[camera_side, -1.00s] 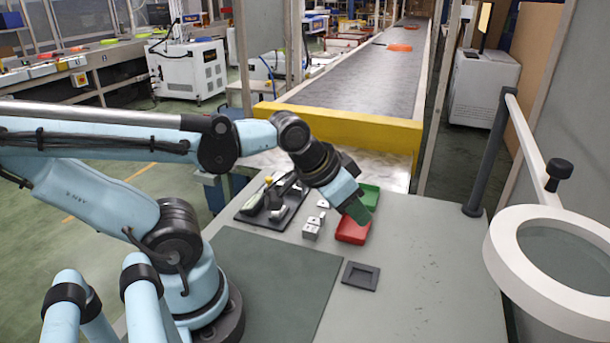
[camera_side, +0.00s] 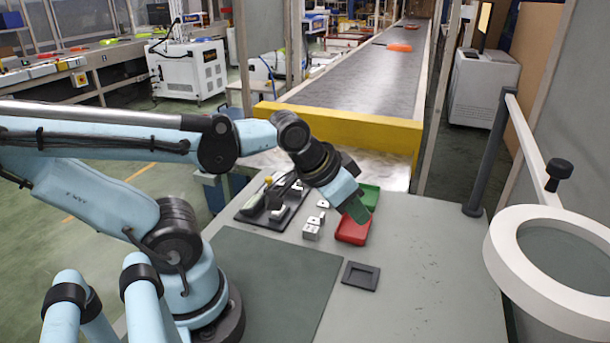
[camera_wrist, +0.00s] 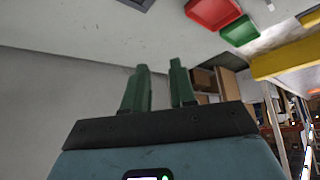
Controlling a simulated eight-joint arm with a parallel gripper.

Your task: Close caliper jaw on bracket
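A dark tray (camera_side: 248,221) on the left of the bench holds dark and pale tools; the caliper may be among them, but its jaws are too small to make out. Small grey metal blocks (camera_side: 311,232), possibly brackets, stand just right of the tray. My gripper (camera_side: 357,212) hangs over the red bin, right of the blocks and apart from the tray. In the wrist view, the two green fingers of my gripper (camera_wrist: 159,66) stand apart with nothing between them. Neither the caliper nor a bracket shows clearly in the wrist view.
The red bin (camera_side: 352,232) and green bin (camera_side: 371,194) sit side by side; both show in the wrist view. A dark square frame (camera_side: 361,276) lies in front. A ring on a post (camera_side: 492,253) stands at right. The conveyor's yellow end (camera_side: 340,126) is behind. The bench's right side is clear.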

